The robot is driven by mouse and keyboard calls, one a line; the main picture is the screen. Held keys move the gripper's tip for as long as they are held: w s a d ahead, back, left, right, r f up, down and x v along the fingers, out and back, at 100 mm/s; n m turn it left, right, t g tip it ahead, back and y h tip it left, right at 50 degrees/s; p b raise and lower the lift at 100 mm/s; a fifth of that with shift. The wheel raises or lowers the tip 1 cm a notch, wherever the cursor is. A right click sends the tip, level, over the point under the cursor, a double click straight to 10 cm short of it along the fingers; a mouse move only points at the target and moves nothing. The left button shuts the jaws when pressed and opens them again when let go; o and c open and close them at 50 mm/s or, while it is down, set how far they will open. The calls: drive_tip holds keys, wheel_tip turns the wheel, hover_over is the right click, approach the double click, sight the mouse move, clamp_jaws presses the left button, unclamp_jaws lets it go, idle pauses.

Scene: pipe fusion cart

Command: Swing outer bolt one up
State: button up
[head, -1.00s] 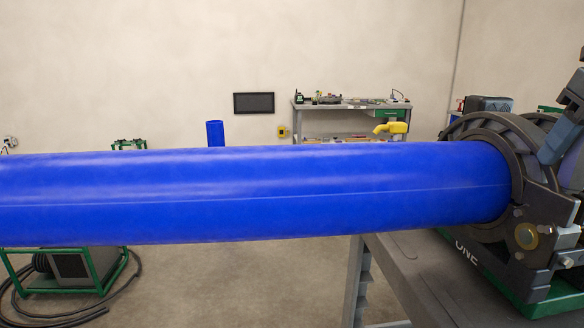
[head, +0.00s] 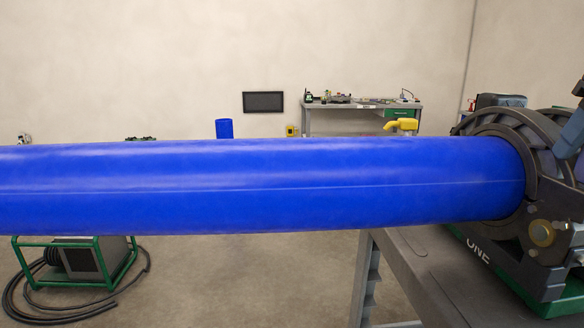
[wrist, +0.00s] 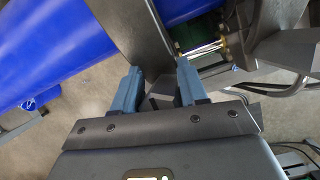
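The pipe clamp (head: 500,135) of the fusion machine stands at the right edge of the head view, closed around the blue pipe. A slate-blue piece (head: 569,137) angles down beside its upper right, cut off by the frame; its colour matches my fingers, but I cannot tell whether it is one. In the wrist view my gripper (wrist: 160,78) has its two blue fingers apart. A dark grey block (wrist: 163,88) shows between them, with no clear contact. Outer bolt one cannot be singled out with certainty in either view.
The long blue pipe (head: 260,185) crosses the head view and fills the upper left of the wrist view. A grey cart top (head: 415,265) carries the machine's green base (head: 490,285). A green-framed unit (head: 85,262) with hoses stands on the floor left; a workbench (head: 350,108) is behind.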

drive_tip(key=o, duration=0.4)
drive_tip(key=shift+w+a+r+t+p, duration=0.2)
drive_tip(key=shift+w+r+p, duration=0.1)
drive_tip(key=shift+w, duration=0.3)
drive_tip(key=shift+w+a+r+t+p, duration=0.2)
drive_tip(key=shift+w+r, duration=0.1)
drive_tip(key=shift+w, duration=0.25)
drive_tip(key=shift+s+r, duration=0.1)
drive_tip(key=shift+r, duration=0.6)
drive_tip(key=shift+c, duration=0.3)
drive_tip(key=shift+o, duration=1)
drive_tip(key=shift+d+r+p, duration=0.1)
drive_tip(key=shift+r+p, duration=0.25)
drive_tip(key=shift+p, duration=0.05)
drive_tip(key=shift+o, duration=0.9)
drive_tip(key=shift+w+r, duration=0.2)
drive_tip(key=shift+p+v, duration=0.9)
drive_tip(key=shift+v, duration=1.45)
drive_tip(key=shift+s+d+f, duration=0.15)
drive_tip(key=shift+s, duration=0.05)
drive_tip(key=shift+s, duration=0.15)
